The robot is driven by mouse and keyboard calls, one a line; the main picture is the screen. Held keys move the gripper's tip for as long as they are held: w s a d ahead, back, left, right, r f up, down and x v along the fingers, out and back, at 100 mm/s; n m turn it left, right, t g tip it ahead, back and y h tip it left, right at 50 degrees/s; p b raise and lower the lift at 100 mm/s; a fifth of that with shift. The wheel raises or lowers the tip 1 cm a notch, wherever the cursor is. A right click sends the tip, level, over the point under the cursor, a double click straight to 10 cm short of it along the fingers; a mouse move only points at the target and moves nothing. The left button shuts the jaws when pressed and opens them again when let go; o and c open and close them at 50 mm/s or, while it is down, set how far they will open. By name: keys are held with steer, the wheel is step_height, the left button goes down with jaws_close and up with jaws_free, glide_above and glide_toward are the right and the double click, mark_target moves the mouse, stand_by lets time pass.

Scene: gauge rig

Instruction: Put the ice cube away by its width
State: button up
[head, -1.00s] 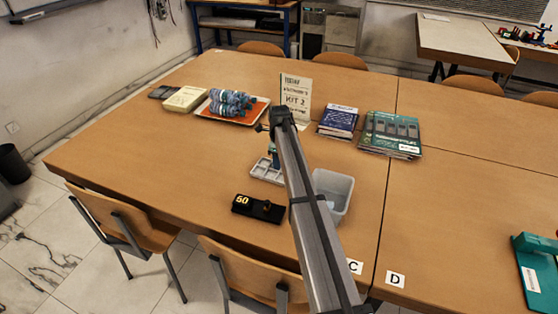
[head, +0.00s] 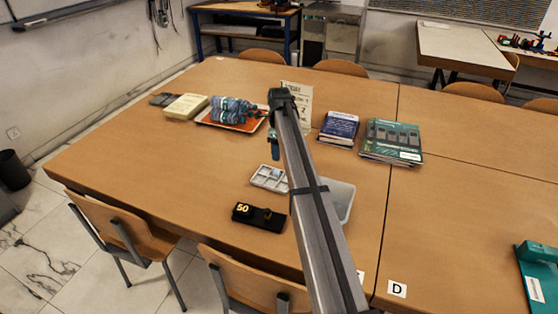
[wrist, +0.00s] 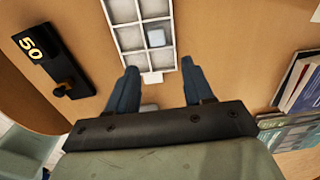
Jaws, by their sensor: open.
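A small pale-blue ice cube (wrist: 155,38) sits in a right-column compartment of the white divided tray (wrist: 131,63); it also shows faintly in the head view (head: 276,173). The tray shows in the head view (head: 258,181), its right side partly behind my arm. My gripper (wrist: 160,84) is open, with nothing between its blue fingers. It is above the table, just off the tray's near end in the wrist view. In the head view, my gripper (head: 274,148) hangs above and behind the tray. A black gauge block marked 50 (head: 258,216) with a knob stands in front of the tray; the wrist view shows it at left (wrist: 52,52).
A grey bin (head: 345,200) stands right of the tray, mostly behind my arm. Bottles lie on an orange tray (head: 214,124) at the back left. A sign (head: 302,92) and books (head: 338,126) stand behind. The table left of the gauge is clear.

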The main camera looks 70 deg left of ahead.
steer(key=shift+r, duration=1.15)
